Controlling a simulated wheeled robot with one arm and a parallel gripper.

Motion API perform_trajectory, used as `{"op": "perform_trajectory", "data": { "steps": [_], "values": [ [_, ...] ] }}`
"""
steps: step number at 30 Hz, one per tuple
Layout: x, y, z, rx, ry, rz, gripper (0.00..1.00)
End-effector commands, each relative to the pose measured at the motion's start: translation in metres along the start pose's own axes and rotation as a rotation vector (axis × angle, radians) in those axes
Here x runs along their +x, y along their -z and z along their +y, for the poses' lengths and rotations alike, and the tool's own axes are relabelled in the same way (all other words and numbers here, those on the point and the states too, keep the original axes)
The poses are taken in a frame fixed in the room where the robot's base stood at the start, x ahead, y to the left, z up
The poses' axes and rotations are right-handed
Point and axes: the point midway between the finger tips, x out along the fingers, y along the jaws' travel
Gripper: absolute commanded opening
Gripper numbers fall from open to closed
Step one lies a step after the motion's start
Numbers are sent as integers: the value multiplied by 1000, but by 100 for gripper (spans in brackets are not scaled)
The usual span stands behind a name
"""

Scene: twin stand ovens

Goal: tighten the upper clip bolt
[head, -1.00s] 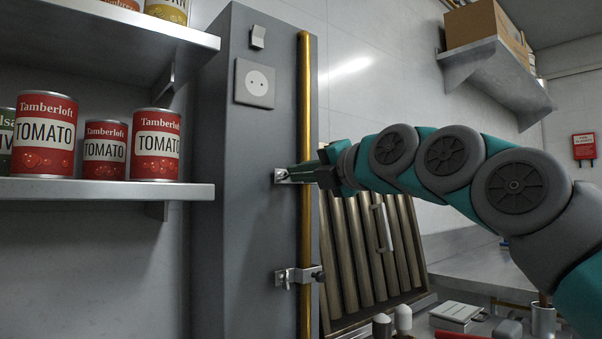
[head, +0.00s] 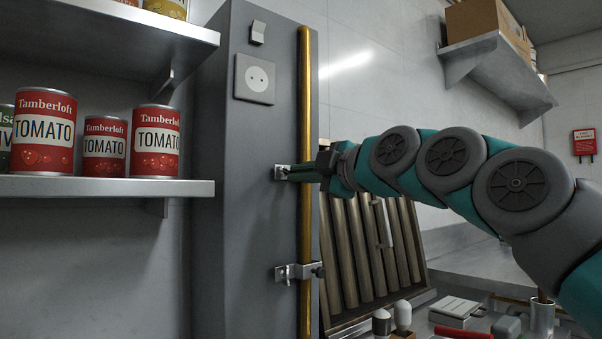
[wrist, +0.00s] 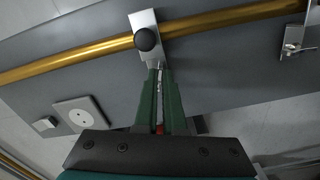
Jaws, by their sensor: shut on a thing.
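The upper clip (head: 278,172) is a small metal bracket on the grey column, around the brass pipe (head: 305,100). In the wrist view the upper clip (wrist: 142,19) crosses the pipe and bears a round black knob (wrist: 146,39). My gripper (head: 289,173) reaches across the pipe from the right. In the wrist view my gripper (wrist: 158,68) has its green fingers close together, shut at the clip's flange beside the knob. The upper clip bolt is mostly hidden between the fingertips. The lower clip (head: 298,272) shows its own bolt; it also appears in the wrist view (wrist: 297,40).
A wall socket (head: 255,79) and a switch (head: 257,33) sit on the column above. Shelves with tomato cans (head: 156,142) stand at the left. A rack of metal tubes (head: 365,250) leans below my arm, behind a cluttered worktop.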

Motion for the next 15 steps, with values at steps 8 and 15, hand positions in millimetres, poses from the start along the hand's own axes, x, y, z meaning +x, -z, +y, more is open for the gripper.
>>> {"op": "perform_trajectory", "data": {
  "steps": [8, 15],
  "values": [
    [0, -1, -4, 261, 2, -3, 0],
    [-1, 0, -6, 489, 2, -3, 0]
  ]
}}
